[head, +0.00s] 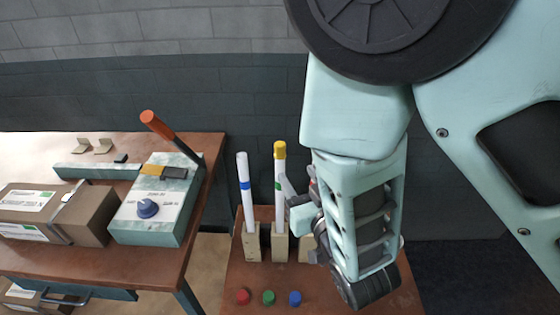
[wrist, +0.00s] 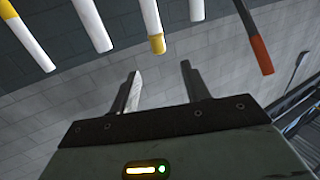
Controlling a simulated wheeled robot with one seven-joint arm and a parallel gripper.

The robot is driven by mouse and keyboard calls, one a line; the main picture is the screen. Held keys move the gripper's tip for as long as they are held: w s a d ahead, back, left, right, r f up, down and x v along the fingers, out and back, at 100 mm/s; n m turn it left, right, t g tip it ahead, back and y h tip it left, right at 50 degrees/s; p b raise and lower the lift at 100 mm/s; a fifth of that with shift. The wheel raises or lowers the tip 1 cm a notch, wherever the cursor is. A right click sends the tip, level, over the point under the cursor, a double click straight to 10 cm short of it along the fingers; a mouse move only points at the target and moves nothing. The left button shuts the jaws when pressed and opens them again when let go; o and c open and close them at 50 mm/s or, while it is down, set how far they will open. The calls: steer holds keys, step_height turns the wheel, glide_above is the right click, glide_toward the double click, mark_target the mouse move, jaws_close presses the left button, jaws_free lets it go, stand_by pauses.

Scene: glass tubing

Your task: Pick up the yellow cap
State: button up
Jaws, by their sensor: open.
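The yellow cap (head: 279,149) sits on top of an upright white tube with a green band (head: 278,184) in the head view. In the wrist view, which looks inverted, the yellow cap (wrist: 157,45) shows at the end of its tube, beyond the fingertips. My gripper (head: 288,192) is beside that tube, lower than the cap, on its right in the head view. In the wrist view its two fingers (wrist: 160,72) are apart with nothing between them. The cap lies roughly in line with the gap between them. Whether a finger touches the tube cannot be told.
A blue-banded tube (head: 244,182) stands left of the capped one. Red (head: 243,296), green (head: 268,297) and blue (head: 295,298) caps lie at the table front. A box with an orange-handled lever (head: 160,127) stands left.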

mark_target(282, 147)
steer(key=x, duration=0.3)
steer(key=p+x, duration=0.1)
steer(key=x, duration=0.3)
steer(key=r+p+x, duration=0.1)
steer(key=x, duration=0.3)
steer(key=shift+w+d, duration=0.15)
steer(key=shift+w+f, duration=0.2)
steer(key=shift+w, duration=0.25)
steer(key=c, duration=1)
